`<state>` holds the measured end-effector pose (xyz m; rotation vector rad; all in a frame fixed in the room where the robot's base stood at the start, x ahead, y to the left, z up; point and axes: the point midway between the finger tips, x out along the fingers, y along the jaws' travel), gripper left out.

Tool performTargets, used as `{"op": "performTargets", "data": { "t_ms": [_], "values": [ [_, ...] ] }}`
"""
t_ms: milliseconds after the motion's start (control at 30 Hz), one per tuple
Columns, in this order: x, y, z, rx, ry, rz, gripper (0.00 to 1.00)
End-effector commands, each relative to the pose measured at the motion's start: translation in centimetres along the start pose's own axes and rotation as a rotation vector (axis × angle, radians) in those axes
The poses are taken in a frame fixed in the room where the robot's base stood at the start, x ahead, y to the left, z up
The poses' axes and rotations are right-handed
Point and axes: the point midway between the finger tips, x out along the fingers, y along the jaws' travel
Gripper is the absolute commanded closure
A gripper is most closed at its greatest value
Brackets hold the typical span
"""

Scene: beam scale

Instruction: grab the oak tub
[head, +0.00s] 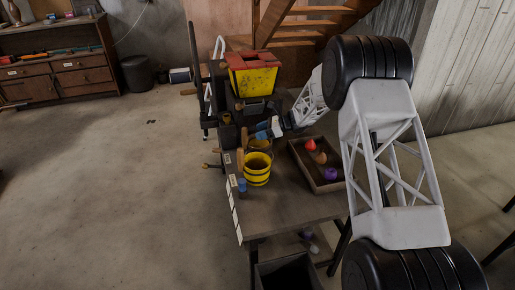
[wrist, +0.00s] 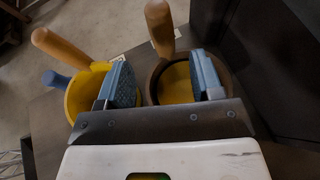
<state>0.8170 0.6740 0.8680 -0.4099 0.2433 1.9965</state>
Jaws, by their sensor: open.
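The oak tub is the brown-rimmed round tub (wrist: 154,86) with a yellow inside, at the middle of the wrist view. A light wooden handle (wrist: 160,27) rises at its far side. In the head view the tub (head: 262,144) is partly hidden behind a yellow tub and under my gripper. My gripper (wrist: 165,82) is open above it. Its left blue finger lies between the two tubs in the picture, and its right finger overlaps the oak tub's right side. I cannot tell whether either touches. The blue fingers also show in the head view (head: 268,131).
The yellow tub (head: 257,172) stands directly beside the oak tub, at left in the wrist view (wrist: 82,98). A blue-handled item (head: 242,185) is by it. A shallow tray (head: 331,186) with several coloured pieces lies right. A dark machine with a yellow-red hopper (head: 256,80) stands behind. The near tabletop is clear.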

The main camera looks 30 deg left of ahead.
Motion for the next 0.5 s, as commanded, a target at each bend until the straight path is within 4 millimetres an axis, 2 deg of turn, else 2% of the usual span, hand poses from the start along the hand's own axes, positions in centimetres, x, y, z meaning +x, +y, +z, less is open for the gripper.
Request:
{"op": "performTargets", "data": {
  "t_ms": [500],
  "values": [
    [0.83,-0.25,-0.31,0.009,-0.007,0.0,0.4]
  ]
}}
